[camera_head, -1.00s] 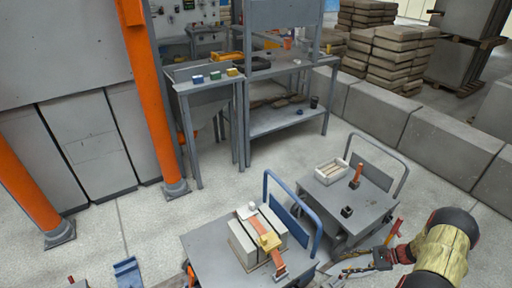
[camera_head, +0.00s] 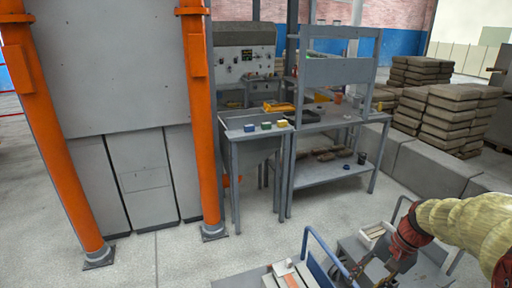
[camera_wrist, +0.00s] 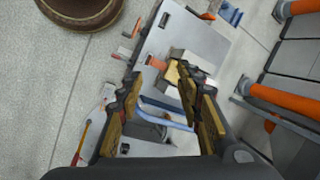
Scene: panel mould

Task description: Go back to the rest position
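My gripper (camera_wrist: 160,85) shows in the wrist view with its two dark, yellow-padded fingers spread apart and nothing held between them. In the head view my gripper (camera_head: 378,272) is at the lower right, at the end of my yellow-sleeved arm, in front of a grey cart. Its fingertips are hard to make out there. In the wrist view a grey cart top (camera_wrist: 205,45) lies below and beyond the fingers, with a pale block and a yellow piece on it.
Two carts stand at the bottom of the head view: one with a blue handle (camera_head: 325,262), one with a white box (camera_head: 372,236). Orange posts (camera_head: 203,130) stand left. A grey table (camera_head: 255,131) holds coloured blocks. Concrete blocks (camera_head: 425,166) line the right. Open floor lies between.

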